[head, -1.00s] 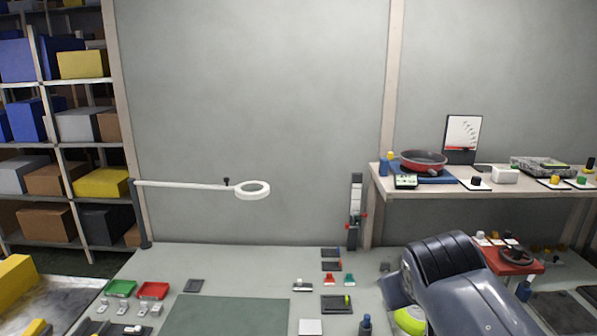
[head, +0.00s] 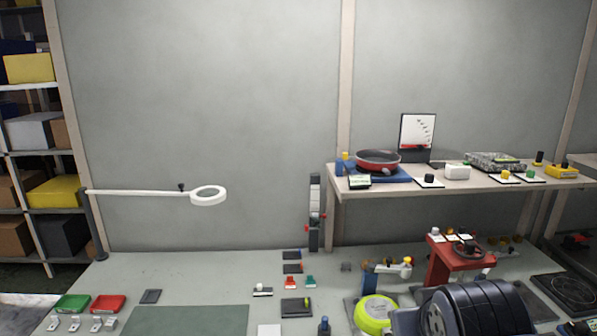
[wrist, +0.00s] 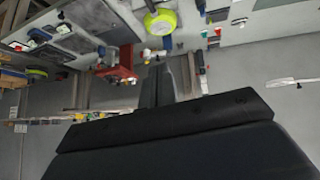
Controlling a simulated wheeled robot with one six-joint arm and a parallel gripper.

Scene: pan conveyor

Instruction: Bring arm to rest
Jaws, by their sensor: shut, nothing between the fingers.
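My gripper (wrist: 165,78) shows in the wrist view, its two dark fingers together in front of the wide black palm. It is shut with nothing held, and clear of the things around it. In the head view only a dark grey part of my arm (head: 475,308) shows at the bottom right, over the bench. My gripper is not visible there.
The bench (head: 190,270) lies below, with a green mat (head: 185,321), red tray (head: 108,304) and magnifier lamp (head: 208,196). A lime-green round object (head: 375,313) and red stand (head: 445,262) are near my arm. A red pan (head: 378,160) sits on the shelf (head: 440,186).

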